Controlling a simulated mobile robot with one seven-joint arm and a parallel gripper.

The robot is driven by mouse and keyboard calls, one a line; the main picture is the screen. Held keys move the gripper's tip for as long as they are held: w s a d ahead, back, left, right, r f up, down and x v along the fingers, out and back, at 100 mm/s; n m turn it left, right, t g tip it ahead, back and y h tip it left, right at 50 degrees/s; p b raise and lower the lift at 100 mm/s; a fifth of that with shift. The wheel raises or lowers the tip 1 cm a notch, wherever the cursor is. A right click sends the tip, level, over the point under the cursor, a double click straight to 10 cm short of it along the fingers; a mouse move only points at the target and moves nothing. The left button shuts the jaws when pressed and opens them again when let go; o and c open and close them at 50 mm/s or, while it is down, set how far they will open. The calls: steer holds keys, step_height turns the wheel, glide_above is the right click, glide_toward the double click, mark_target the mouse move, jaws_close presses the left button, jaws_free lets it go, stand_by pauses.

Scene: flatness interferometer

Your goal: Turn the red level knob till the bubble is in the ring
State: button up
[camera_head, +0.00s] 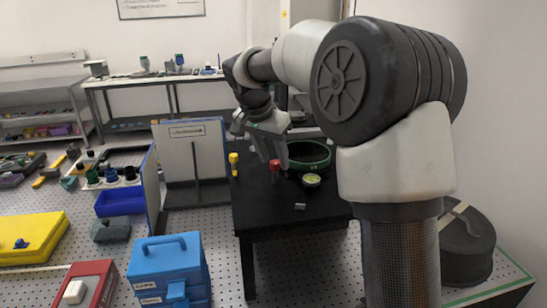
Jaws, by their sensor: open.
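The red level knob (275,166) stands on the black table (262,215), left of the dark green round ring-shaped part. The round bubble level (312,180) has a yellow-green face and sits in front of that part; its bubble is too small to place against the ring. My gripper (264,152) is open and points down just above and behind the red knob. I cannot tell whether the fingers touch the knob.
A yellow knob (233,160) stands at the table's left edge. The green round part (309,156) is close right of the red knob. A small grey block (300,206) lies in front. A white panel (192,150) stands left of the table. A blue case (166,258) is at front left.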

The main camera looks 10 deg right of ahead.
steer(key=shift+w+d+f, duration=0.1)
steer(key=shift+f, duration=0.15)
steer(key=c, duration=1)
steer(key=shift+n, duration=0.3)
steer(key=shift+d+n+t+y+b, duration=0.1)
steer(key=shift+n+t+y+b, duration=0.3)
steer(key=shift+n, duration=0.4)
steer(key=shift+d+n+y, duration=0.1)
steer(key=shift+n+y, duration=0.5)
steer(key=shift+n, duration=1.2)
